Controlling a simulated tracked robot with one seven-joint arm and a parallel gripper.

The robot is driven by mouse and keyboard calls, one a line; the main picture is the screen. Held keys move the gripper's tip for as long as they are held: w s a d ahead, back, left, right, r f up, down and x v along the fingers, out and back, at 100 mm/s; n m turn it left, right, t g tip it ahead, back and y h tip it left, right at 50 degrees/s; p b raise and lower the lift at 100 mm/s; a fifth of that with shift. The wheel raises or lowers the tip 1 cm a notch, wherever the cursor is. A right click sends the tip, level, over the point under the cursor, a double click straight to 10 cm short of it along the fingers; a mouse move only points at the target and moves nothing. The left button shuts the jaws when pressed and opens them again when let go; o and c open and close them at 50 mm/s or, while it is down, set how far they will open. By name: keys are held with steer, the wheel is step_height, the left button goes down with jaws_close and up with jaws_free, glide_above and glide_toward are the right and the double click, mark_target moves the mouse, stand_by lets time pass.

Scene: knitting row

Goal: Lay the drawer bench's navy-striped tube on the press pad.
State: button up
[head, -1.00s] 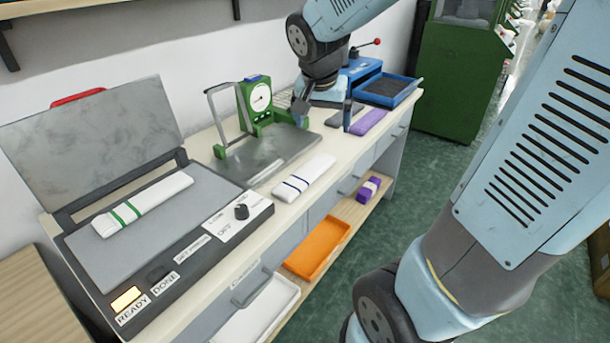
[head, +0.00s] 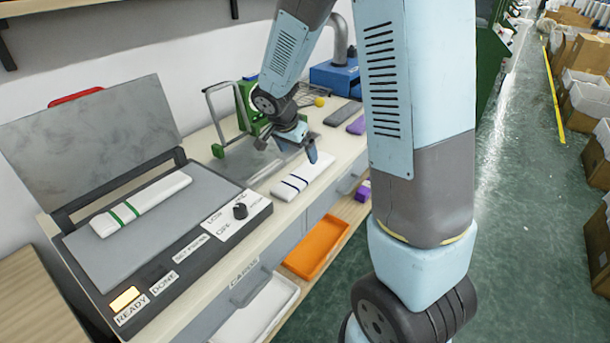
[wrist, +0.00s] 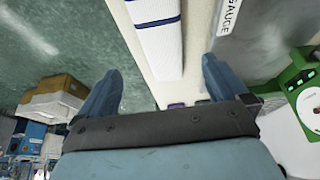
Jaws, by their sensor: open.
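The navy-striped tube (head: 304,177) is a flat white roll with navy bands, lying on the drawer bench (head: 262,208) near its front edge. In the wrist view the tube (wrist: 158,50) runs ahead of my fingers, with a navy band near the top. My gripper (head: 297,155) is open and empty beside and above the tube's far end; it also shows in the wrist view (wrist: 158,88). The press pad (head: 95,258) is the grey bed of the open press at left. A white green-striped tube (head: 140,204) lies on it.
The press lid (head: 90,140) stands raised. A green gauge stand (head: 247,108) is behind my gripper, partly hidden. Grey and purple tubes (head: 342,113) lie farther along the bench. An orange tray (head: 318,247) and a white tray (head: 262,308) sit below the bench top.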

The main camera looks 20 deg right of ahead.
mark_target(304, 172)
steer(key=x, duration=0.4)
steer(key=shift+f, duration=0.1)
steer(key=shift+a+x, duration=0.15)
steer(key=shift+x, duration=1.2)
steer(key=shift+a+x, duration=0.15)
steer(key=shift+x, duration=1.2)
steer(key=shift+f, duration=0.15)
steer(key=shift+c, duration=0.2)
steer(key=c, duration=1)
